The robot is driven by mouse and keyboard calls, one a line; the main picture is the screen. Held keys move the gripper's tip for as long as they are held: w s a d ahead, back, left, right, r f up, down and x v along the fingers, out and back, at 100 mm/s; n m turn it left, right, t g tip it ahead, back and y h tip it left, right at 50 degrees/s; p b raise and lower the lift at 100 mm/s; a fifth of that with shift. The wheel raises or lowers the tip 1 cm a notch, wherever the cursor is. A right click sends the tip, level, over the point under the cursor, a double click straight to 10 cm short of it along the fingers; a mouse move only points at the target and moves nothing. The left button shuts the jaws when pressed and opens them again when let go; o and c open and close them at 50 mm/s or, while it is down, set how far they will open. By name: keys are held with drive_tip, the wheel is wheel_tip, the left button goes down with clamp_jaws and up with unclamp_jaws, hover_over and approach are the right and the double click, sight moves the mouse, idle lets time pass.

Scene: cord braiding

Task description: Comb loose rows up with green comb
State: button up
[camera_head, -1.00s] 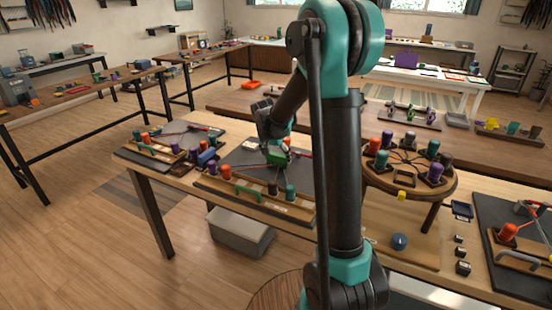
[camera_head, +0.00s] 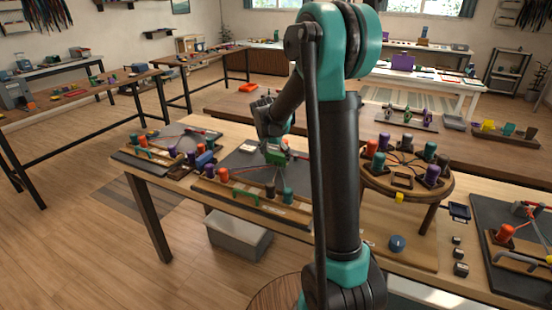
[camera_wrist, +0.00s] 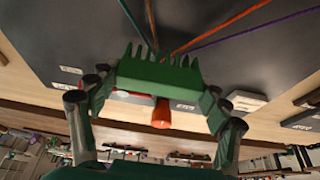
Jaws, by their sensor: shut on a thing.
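The green comb (camera_wrist: 158,77) is held between the two fingers of my gripper (camera_wrist: 157,100), with its teeth toward the top of the wrist view. In the head view, my gripper (camera_head: 275,150) and the comb (camera_head: 274,157) are over the dark board (camera_head: 240,160) of the middle station. An orange piece (camera_wrist: 161,113) shows just below the comb in the wrist view.
Orange, purple, dark and teal bobbins stand on the wooden front rail (camera_head: 255,207), beside a green handle (camera_head: 245,196). A similar station (camera_head: 165,150) lies to the left. A round wooden stand (camera_head: 408,185) with several bobbins is to the right.

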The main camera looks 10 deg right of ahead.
drive_tip(key=shift+s+a+r, duration=0.1)
drive_tip(key=shift+s+r, duration=0.05)
drive_tip(key=shift+r, duration=1.15)
drive_tip(key=shift+s+a+r, duration=0.1)
drive_tip(key=shift+r, duration=1.25)
drive_tip(key=shift+s+a+r, duration=0.1)
drive_tip(key=shift+s+r, duration=0.05)
drive_tip(key=shift+r, duration=1.15)
